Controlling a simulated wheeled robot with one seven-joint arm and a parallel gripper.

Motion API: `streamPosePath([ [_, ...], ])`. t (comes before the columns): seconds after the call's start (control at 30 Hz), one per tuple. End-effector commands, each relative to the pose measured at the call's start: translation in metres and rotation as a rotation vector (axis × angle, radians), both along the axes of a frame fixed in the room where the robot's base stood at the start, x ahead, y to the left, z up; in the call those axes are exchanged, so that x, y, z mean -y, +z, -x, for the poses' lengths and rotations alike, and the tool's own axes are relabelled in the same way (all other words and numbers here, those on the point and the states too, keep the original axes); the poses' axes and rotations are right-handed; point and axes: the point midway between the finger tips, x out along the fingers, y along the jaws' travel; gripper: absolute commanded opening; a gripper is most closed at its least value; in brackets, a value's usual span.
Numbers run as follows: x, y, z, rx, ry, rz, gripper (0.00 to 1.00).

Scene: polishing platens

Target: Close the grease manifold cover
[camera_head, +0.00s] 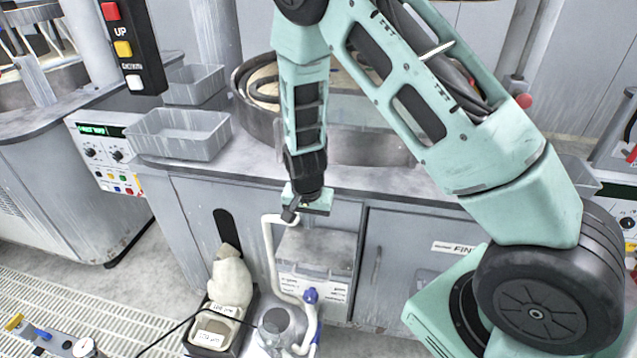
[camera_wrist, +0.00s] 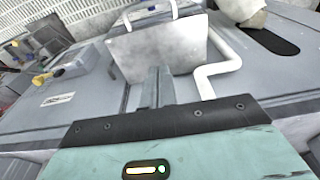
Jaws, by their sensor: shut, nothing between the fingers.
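A grey box-like unit with a light panel (camera_head: 318,248) is on the front of the cabinet, below my gripper. White labels show on its lower front. I take the panel to be the grease manifold cover; its hinge and how far it stands open cannot be made out. In the wrist view the light grey panel (camera_wrist: 180,48) lies just beyond the fingertips, with a pale curved bar at its far edge. My gripper (camera_head: 291,214) points down above the unit. In the wrist view its fingers (camera_wrist: 158,72) are together and empty; contact with the panel cannot be told.
A white bent pipe (camera_head: 271,255) runs down beside the unit's left side. A blue-knobbed fitting (camera_head: 310,296) and a cream bag-like object (camera_head: 230,280) stand low in front. The worktop edge (camera_head: 240,176) with grey bins (camera_head: 180,134) lies behind the arm.

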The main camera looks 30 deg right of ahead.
Motion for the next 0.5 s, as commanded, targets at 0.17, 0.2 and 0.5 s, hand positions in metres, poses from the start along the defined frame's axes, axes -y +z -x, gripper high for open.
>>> streamPosePath([
  [0.17, -0.005, -0.01, 0.005, -0.002, 0.002, -0.001, 0.0],
  [0.2, -0.008, -0.012, 0.007, 0.013, 0.007, 0.018, 0.0],
  [0.5, -0.017, -0.03, 0.017, 0.168, 0.013, 0.176, 0.0],
])
